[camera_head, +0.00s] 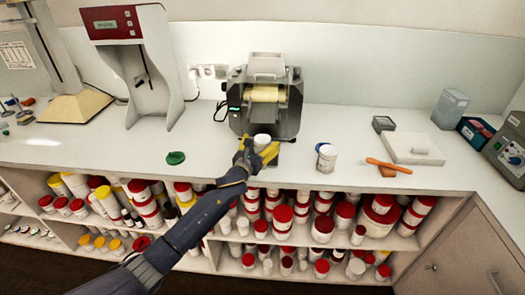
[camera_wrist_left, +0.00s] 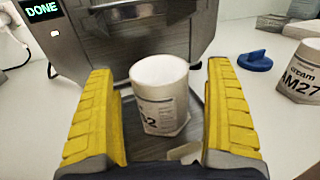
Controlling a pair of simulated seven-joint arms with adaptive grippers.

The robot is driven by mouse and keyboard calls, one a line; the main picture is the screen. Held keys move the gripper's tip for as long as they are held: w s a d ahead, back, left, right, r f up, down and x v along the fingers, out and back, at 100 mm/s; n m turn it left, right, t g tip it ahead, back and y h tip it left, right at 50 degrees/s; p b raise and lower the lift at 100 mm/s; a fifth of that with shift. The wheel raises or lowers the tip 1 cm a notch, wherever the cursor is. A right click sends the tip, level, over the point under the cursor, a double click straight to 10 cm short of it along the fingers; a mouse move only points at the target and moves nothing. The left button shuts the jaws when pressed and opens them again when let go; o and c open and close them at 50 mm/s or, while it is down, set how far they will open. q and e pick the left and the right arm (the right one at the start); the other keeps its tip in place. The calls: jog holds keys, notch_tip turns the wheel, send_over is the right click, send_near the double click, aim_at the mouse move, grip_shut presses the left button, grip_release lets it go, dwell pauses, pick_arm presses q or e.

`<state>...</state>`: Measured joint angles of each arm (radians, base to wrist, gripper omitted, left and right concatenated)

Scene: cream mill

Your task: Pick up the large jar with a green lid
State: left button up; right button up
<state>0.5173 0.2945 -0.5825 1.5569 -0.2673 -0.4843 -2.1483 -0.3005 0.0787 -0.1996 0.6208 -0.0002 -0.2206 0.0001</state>
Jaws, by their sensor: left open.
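A white jar (camera_head: 262,141) without a green lid on it stands upright in front of the mill. In the left wrist view this jar (camera_wrist_left: 160,95) has a white top and a label ending in "A2". My left gripper (camera_head: 258,153) is open, its yellow fingers on either side of the jar; in the wrist view gaps show between jar and fingers (camera_wrist_left: 162,125). A green lid (camera_head: 175,158) lies loose on the counter to the left. My right gripper is not in view.
The grey mill (camera_head: 266,97) stands behind the jar; its display reads "DONE". Right of it are a second white jar (camera_head: 327,161), a blue lid (camera_wrist_left: 255,61), and an orange-handled tool (camera_head: 388,166). The counter between green lid and mill is clear.

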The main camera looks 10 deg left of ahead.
pick_arm(q)
jog(key=shift+x, duration=0.95)
jog(key=c, duration=1.4)
jog(key=shift+o, duration=0.2)
jog(key=shift+r, duration=0.1)
